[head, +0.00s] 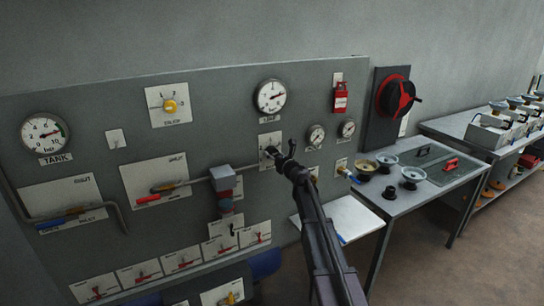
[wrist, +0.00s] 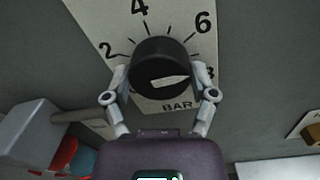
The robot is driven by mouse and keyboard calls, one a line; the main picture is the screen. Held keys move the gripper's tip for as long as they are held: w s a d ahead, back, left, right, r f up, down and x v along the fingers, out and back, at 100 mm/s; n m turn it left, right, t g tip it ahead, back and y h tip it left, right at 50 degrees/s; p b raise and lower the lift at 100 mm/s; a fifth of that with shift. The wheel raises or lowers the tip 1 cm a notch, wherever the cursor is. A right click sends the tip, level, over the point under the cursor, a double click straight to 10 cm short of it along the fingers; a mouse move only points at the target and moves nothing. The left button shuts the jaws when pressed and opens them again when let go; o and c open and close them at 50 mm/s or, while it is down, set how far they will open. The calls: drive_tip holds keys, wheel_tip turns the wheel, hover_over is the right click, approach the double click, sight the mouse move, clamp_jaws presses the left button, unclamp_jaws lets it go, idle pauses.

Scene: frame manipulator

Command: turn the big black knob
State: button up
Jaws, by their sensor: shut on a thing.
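The big black knob (wrist: 158,62) sits on a white dial plate (wrist: 112,18) marked 2, 4, 6, 8 and BAR in the wrist view. A white mark shows on the knob's face, toward its lower right. My gripper (wrist: 160,78) has one finger on each side of the knob and is shut on it. In the head view, my gripper (head: 279,155) is at the knob's plate (head: 269,137), below a round gauge. There the gripper covers most of the knob.
The grey panel (head: 225,120) carries several gauges, levers and a yellow knob (head: 170,106). A grey-and-red block on a pipe (head: 223,180) stands out left of my gripper. A white shelf (head: 345,218) is at lower right. A table (head: 400,205) with valve wheels stands farther right.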

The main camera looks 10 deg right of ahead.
drive_tip(key=shift+m, duration=0.3)
drive_tip(key=shift+w, duration=0.1)
drive_tip(key=o, duration=1)
drive_tip(key=shift+o, duration=0.2)
drive_tip(key=v, duration=0.7)
drive_tip(key=shift+s, duration=0.35)
